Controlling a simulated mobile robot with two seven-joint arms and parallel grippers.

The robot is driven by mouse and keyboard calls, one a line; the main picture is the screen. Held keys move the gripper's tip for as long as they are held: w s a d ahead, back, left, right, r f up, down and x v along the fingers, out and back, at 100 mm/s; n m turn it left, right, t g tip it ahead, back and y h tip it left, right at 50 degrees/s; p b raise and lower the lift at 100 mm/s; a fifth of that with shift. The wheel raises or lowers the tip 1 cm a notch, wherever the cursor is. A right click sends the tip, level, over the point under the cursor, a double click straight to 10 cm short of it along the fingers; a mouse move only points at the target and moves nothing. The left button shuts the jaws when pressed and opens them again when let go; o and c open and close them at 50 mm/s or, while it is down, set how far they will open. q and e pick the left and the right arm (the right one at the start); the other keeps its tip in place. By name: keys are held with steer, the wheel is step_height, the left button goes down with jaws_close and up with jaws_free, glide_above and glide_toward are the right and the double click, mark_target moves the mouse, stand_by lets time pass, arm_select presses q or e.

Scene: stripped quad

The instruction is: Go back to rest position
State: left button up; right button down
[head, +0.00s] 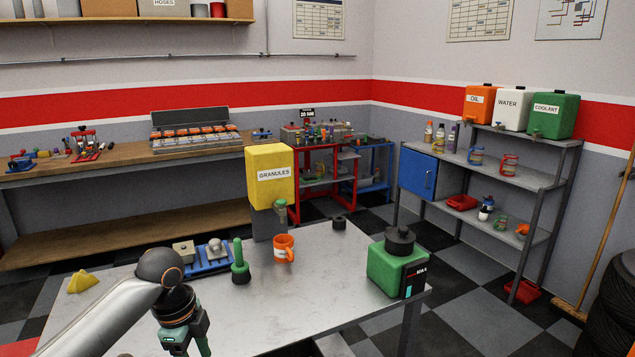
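My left arm comes in from the bottom left, over the near left part of the grey table (330,310). Its gripper (190,348) points down at the bottom edge of the head view. The two fingers stand apart with nothing seen between them, though the tips are partly cut off by the frame edge. My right gripper is not in view.
On the table stand a yellow granules dispenser (269,178), an orange mug (284,248), a green-handled tool (240,263), a blue tray (207,262), a yellow wedge (82,282) and a green scale-like device (393,269). The table's front middle is clear.

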arm_select(q)
steer(key=s+d+f+n+t+h, duration=0.25)
steer(key=d+f+n, duration=0.2)
steer(key=f, duration=0.55)
steer(key=s+d+f+n+t+h, duration=0.1)
steer(key=s+d+f+n, duration=0.25)
steer(key=d+f, duration=0.4)
steer(key=s+a+f+n+t+y, duration=0.1)
steer(key=s+a+f+n+t, duration=0.1)
steer(key=s, duration=0.6)
steer(key=s+a+f+n+t+y, duration=0.1)
steer(key=s+a+f+n+t, duration=0.1)
steer(key=s+a+f+n, duration=0.3)
steer(key=s+n, duration=0.1)
steer(key=s, duration=0.2)
steer(key=shift+s+t, duration=0.15)
steer(key=shift+t, duration=0.2)
